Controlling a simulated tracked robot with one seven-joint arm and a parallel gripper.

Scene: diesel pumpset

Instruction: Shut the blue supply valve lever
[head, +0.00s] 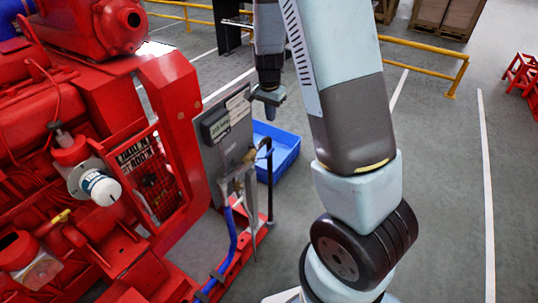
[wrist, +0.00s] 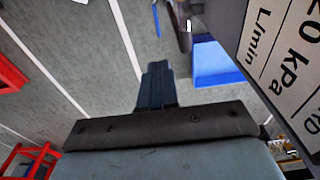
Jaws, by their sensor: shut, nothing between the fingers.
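A grey panel (head: 226,135) stands at the right end of the red pumpset, with labels on its face. Beside its right edge are a brass-coloured fitting (head: 249,157) and a dark upright pipe (head: 270,185). A blue pipe (head: 231,240) runs up from the red base below the panel. I cannot make out the blue valve lever clearly in either view.
A blue bin (head: 280,150) sits on the floor behind the panel. The red pumpset (head: 90,130) fills the left side. A yellow rail (head: 430,47) crosses the back, with crates (head: 450,15) beyond it. The labelled plate (wrist: 285,60) is close on the right.

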